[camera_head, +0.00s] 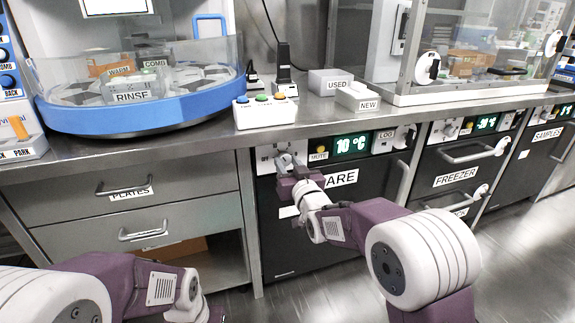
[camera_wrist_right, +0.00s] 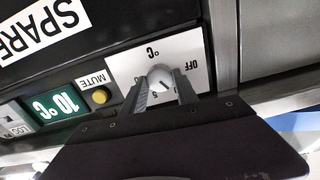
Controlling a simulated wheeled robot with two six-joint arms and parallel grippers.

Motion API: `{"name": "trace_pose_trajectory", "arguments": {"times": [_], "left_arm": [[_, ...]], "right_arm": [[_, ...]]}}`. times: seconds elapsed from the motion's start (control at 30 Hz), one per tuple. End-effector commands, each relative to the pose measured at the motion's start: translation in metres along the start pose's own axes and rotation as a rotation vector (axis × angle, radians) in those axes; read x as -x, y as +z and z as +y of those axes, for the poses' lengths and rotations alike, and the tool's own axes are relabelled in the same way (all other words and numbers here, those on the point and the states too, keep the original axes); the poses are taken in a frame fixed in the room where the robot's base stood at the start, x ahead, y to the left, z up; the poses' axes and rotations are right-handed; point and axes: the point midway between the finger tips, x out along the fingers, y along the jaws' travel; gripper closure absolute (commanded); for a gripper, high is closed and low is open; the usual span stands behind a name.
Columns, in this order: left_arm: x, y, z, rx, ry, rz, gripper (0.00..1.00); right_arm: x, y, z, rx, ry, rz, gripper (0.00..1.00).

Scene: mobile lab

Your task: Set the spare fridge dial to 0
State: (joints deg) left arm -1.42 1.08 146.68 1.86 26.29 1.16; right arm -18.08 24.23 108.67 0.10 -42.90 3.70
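The spare fridge dial (camera_wrist_right: 160,77) is a round light-grey knob on a white plate with "OFF" and "°C" marks, upside down in the right wrist view. A dark pointer line shows on its face. The fingers of my right gripper (camera_wrist_right: 162,90) lie one on each side of the knob, very close to it; whether they press on it I cannot tell. The green display (camera_head: 351,145) reads 10 °C.
A yellow MUTE button (camera_wrist_right: 100,96) sits beside the dial plate. The counter edge (camera_head: 330,120) overhangs the panel. The freezer (camera_head: 465,160) stands to the right, and the plates drawers (camera_head: 75,190) to the left. Open floor lies in front.

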Motion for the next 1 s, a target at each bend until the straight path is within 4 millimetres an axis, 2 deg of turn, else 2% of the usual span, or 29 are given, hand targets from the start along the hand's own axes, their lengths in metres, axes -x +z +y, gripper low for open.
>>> {"name": "trace_pose_trajectory", "arguments": {"times": [0.27,0.47,1.0], "left_arm": [[0.0001,0.0000,0.0000,0.000,0.000,0.000,1.00],[0.0006,-0.0001,0.0000,0.000,0.000,0.000,1.00],[0.0032,-0.0003,0.0001,0.000,0.000,0.000,1.00]], "right_arm": [[0.0002,0.0001,0.0001,-0.013,0.000,0.000,1.00],[0.0002,0.0001,0.0002,-0.090,0.000,0.000,1.00],[0.0002,0.0004,0.0003,-0.569,0.000,-0.001,1.00]]}}
